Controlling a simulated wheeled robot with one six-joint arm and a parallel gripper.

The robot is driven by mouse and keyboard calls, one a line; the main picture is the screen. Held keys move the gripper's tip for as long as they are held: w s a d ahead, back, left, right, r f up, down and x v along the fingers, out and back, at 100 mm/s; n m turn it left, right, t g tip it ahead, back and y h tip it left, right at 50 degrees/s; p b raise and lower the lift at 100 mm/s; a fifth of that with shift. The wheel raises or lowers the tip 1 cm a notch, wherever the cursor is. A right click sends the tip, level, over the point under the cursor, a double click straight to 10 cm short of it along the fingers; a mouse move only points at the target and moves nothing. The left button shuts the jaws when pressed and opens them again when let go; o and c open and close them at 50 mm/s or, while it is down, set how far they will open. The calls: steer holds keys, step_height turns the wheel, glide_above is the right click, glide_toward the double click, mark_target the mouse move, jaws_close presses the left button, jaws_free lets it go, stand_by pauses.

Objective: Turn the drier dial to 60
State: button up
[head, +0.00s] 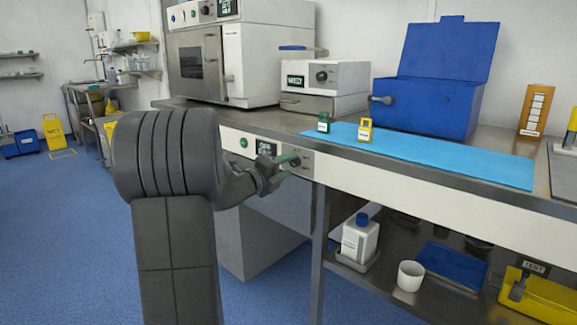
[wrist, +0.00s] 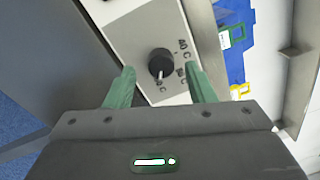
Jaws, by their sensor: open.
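The dial (wrist: 160,64) is a round black knob with a pale pointer mark, on a light panel with small dark labels around it. In the wrist view the mark points toward the lower edge of the picture. In the head view the dial (head: 295,161) sits on the panel under the bench top, right of a small dark display (head: 266,148). My gripper (head: 290,166) is in front of this panel. Its green fingers (wrist: 158,84) are open, one on each side of the dial, with nothing held between them. I cannot tell whether they touch the panel.
A blue mat (head: 430,158) on the bench holds a green tag (head: 324,122) and a yellow tag (head: 365,130). A blue open box (head: 430,105) and a white device (head: 325,77) stand behind. A lower shelf holds a bottle (head: 360,240) and a white cup (head: 410,276).

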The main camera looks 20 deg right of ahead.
steer(key=p+v, duration=0.2)
steer(key=v, duration=1)
steer(key=shift+a, duration=0.3)
steer(key=shift+s, duration=0.15)
steer(key=b+x, duration=0.2)
steer(key=x, duration=1.1)
steer(key=shift+d, duration=0.4)
